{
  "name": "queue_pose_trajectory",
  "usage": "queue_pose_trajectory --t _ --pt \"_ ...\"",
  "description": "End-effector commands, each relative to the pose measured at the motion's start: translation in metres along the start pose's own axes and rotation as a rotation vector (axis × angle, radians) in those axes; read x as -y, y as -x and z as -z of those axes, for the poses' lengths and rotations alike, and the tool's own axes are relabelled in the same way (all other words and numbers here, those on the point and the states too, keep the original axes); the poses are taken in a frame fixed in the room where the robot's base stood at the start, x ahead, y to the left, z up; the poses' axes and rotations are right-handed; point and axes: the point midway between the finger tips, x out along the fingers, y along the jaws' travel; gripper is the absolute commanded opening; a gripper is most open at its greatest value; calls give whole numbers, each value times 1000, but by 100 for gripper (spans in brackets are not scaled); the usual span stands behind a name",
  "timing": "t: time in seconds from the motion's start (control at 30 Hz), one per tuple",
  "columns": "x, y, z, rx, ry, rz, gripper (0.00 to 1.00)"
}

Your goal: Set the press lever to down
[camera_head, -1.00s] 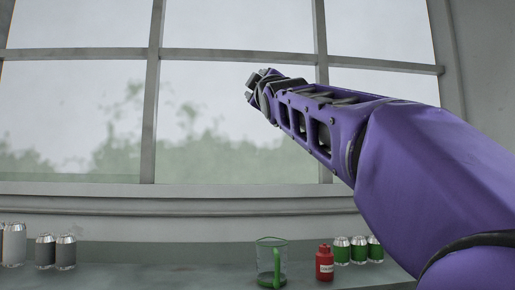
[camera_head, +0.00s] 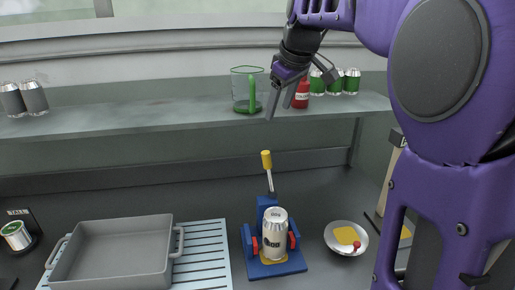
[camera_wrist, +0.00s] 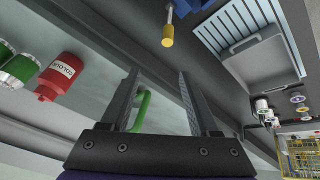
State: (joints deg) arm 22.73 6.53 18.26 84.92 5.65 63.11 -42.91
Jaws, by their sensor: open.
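The press (camera_head: 262,212) is a blue stand with red clamps on the counter, in the lower middle of the head view. Its lever (camera_head: 269,173) has a metal shaft with a yellow knob and points up, tilted slightly. A silver labelled can (camera_head: 275,234) stands in the press. My gripper (camera_head: 279,105) is open and empty, above the lever and in front of the shelf. In the wrist view the lever's yellow knob (camera_wrist: 168,37) shows beyond the open fingers (camera_wrist: 157,78); the gripper is apart from it. Most of the press is outside the wrist view.
A shelf (camera_head: 180,117) behind holds a clear jug with green handle (camera_head: 253,90), a red bottle (camera_head: 301,95) and several cans. A grey tray (camera_head: 112,255) stands left of the press, a white bowl (camera_head: 346,250) right. Bare counter lies between shelf and press.

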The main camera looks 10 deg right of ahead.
Motion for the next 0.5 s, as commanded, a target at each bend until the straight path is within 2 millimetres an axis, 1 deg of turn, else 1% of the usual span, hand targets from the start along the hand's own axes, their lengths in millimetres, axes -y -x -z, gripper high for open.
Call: queue_pose_trajectory --t 0.03,0.1,0.27,0.37,0.5 --pt "2 -2 -7 16 -12 23 62" --pt "6 -4 -11 30 -19 44 62" --pt "9 -15 -14 38 -21 56 62" --pt "10 -30 -15 38 -19 55 62" --pt "12 -60 -16 38 -20 56 62"
